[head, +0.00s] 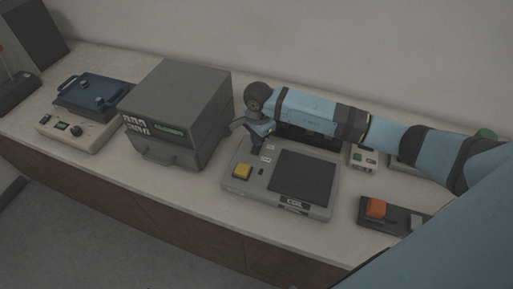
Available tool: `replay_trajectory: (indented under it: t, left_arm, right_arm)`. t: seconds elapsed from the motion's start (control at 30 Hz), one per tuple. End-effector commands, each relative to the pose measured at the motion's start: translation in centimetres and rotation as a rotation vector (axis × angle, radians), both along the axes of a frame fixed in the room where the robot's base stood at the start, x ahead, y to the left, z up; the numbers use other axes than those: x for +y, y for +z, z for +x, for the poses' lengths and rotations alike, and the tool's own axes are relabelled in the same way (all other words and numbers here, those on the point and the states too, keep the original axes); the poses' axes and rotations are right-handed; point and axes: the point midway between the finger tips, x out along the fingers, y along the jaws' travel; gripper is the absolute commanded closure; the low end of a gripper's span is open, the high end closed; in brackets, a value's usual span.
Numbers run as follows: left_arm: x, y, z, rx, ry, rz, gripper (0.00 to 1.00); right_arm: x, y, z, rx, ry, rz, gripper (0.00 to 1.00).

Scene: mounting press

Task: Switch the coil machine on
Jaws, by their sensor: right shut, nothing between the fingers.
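The coil machine (233,184) is a low grey box on the counter, with a dark square plate (302,176) on top and a "COIL" label on its front edge. A yellow button (242,171) sits at its left, with small light and dark switch parts (265,158) behind it. My right gripper (258,142) is shut and empty, above the back left part of the machine near those switch parts. I cannot tell whether it touches them. My right arm hides the area behind the machine. My left gripper is not in view.
A large grey box with a green display (190,95) stands left of the coil machine. Further left is a device with a blue top (92,95). At right are a dark unit with an orange block (376,207) and a small switch box (364,158). The counter's front strip (190,185) is clear.

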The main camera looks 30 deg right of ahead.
Motion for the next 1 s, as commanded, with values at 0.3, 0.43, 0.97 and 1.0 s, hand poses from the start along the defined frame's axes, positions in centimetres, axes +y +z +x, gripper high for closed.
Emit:
replay_trajectory:
  t: [0.3,0.43,0.97,1.0]
  left_arm:
    - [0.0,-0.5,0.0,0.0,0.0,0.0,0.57]
    - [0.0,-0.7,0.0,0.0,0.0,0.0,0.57]
    - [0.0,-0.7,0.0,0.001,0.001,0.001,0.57]
    - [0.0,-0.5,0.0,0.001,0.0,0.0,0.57]
  right_arm:
    - [0.0,-0.6,0.0,0.0,0.0,0.0,1.0]
    - [0.0,-0.8,0.0,0.0,0.0,0.0,1.0]
    - [0.0,-0.7,-0.1,0.002,0.001,0.0,1.0]
    - [0.0,-0.4,-0.1,0.001,0.001,0.0,1.0]
